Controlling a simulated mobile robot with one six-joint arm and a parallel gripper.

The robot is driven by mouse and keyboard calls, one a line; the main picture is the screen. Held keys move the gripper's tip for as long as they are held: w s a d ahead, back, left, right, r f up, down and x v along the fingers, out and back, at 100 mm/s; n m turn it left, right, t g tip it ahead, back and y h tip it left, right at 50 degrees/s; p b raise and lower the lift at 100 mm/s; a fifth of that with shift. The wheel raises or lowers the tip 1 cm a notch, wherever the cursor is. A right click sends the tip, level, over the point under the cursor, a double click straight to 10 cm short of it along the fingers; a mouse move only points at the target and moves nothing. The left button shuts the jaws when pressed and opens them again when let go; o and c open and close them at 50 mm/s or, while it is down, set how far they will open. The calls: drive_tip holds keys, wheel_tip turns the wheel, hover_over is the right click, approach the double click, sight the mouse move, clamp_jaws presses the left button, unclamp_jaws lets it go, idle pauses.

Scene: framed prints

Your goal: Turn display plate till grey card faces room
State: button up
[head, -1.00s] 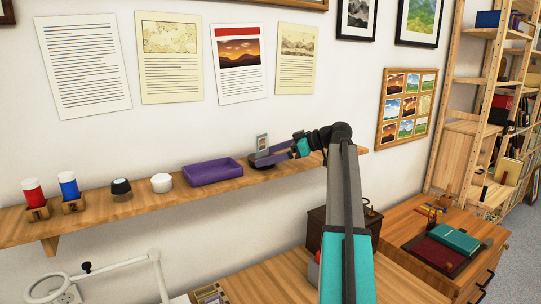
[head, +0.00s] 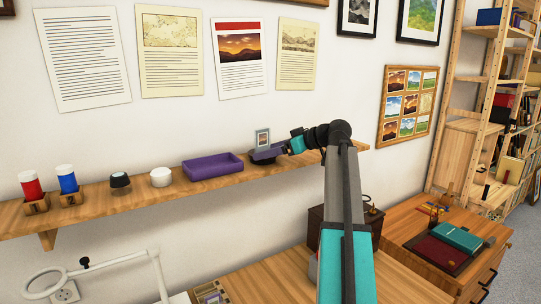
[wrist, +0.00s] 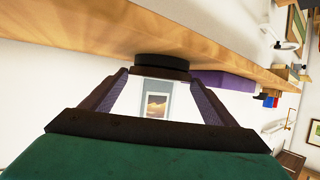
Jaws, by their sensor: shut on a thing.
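The display plate (head: 262,154) is a dark round base on the wall shelf, partly hidden by my gripper. An upright grey card (head: 262,138) with a small white-bordered landscape print stands on it. The card's print side shows to the head camera. My gripper (head: 270,153) reaches in from the right, low at the shelf, and is shut on the display plate; the wrist view also shows my gripper (wrist: 160,75).
A purple tray (head: 213,166) stands on the wooden shelf (head: 120,205) just left of the plate. Further left are a white round box (head: 161,177), a dark-and-white knob-like thing (head: 120,183), and blue and red cylinders in numbered stands. Papers hang on the wall above.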

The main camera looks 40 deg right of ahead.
drive_tip(key=shift+s+a+f+m+t+h+b, duration=0.1)
drive_tip(key=shift+a+m+t+h+b, duration=0.15)
drive_tip(key=shift+m+h, duration=0.2)
drive_tip(key=shift+s+a+m+t+h+b, duration=0.15)
drive_tip(key=shift+m+h+b, duration=0.1)
drive_tip(key=shift+m+h, duration=0.2)
drive_tip(key=shift+w, duration=0.1)
drive_tip(key=shift+d+h, duration=0.1)
drive_tip(key=shift+h, duration=0.2)
drive_tip(key=o, duration=1.1)
drive_tip(key=shift+c, duration=0.2)
drive_tip(key=b+v, duration=0.3)
drive_tip(key=v, duration=1.1)
drive_tip(key=shift+b, duration=0.3)
